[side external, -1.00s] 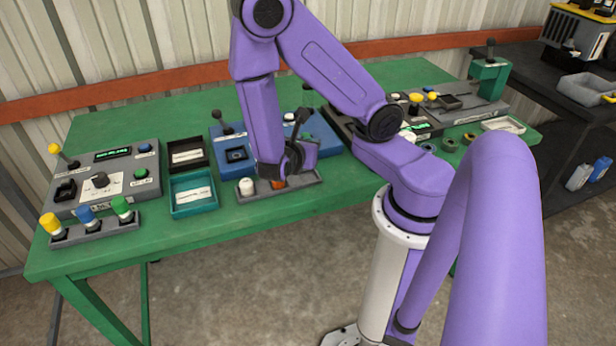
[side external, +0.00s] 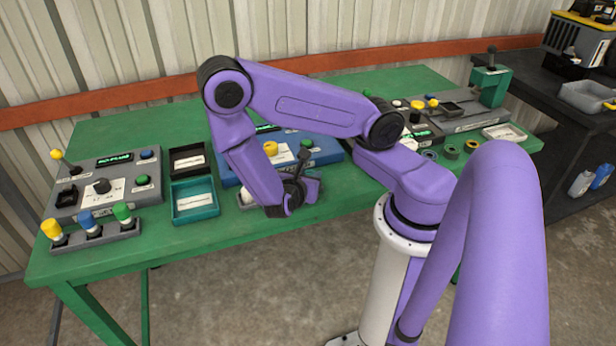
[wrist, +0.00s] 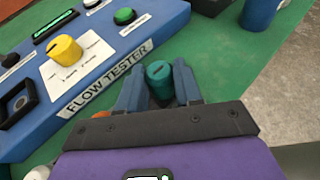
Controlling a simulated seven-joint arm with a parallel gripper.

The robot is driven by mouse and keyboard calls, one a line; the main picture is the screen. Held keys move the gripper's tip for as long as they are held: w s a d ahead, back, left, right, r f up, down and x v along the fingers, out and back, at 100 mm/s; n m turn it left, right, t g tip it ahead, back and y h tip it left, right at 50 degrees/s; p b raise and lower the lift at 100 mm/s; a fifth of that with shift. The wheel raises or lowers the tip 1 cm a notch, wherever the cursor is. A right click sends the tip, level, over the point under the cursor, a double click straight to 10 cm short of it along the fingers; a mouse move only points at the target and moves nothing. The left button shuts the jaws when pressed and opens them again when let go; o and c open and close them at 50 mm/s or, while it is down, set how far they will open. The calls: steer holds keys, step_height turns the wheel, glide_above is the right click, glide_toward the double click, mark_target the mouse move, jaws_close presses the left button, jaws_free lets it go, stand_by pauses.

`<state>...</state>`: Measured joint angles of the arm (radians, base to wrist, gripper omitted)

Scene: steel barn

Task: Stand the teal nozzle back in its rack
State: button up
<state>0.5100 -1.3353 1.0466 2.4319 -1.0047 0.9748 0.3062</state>
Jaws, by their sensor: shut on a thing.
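The teal nozzle (wrist: 160,78) is between the two blue-grey fingers of my gripper (wrist: 158,88) in the wrist view. My gripper is shut on it, and its round top with a dark slot faces the camera. In the side external view my gripper (side external: 306,188) is at the front edge of the table, and the nozzle is hidden there. Another grey rack (side external: 96,240) at the front left holds yellow, blue and green-topped nozzles.
The blue flow tester (wrist: 120,70), with a yellow knob and green button, is left of my gripper in the wrist view. A teal tray (side external: 194,215) and a black tray (side external: 189,173) stand left of my arm. Green table (wrist: 225,65) shows beyond the fingers.

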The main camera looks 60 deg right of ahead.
steer(key=shift+f, duration=0.15)
steer(key=o, duration=1)
steer(key=shift+a, duration=0.1)
steer(key=v, duration=1.2)
steer(key=s+a+r+m+g+y, duration=0.1)
steer(key=s+a+r+m+y, duration=0.3)
steer(key=s+r+y, duration=0.6)
step_height(320, 180, up, 2)
steer(key=m+y, duration=0.2)
steer(key=y, duration=0.1)
steer(key=shift+r+m+y, duration=0.2)
steer(key=shift+m+y, duration=0.1)
steer(key=shift+y, duration=0.1)
steer(key=shift+w, duration=0.1)
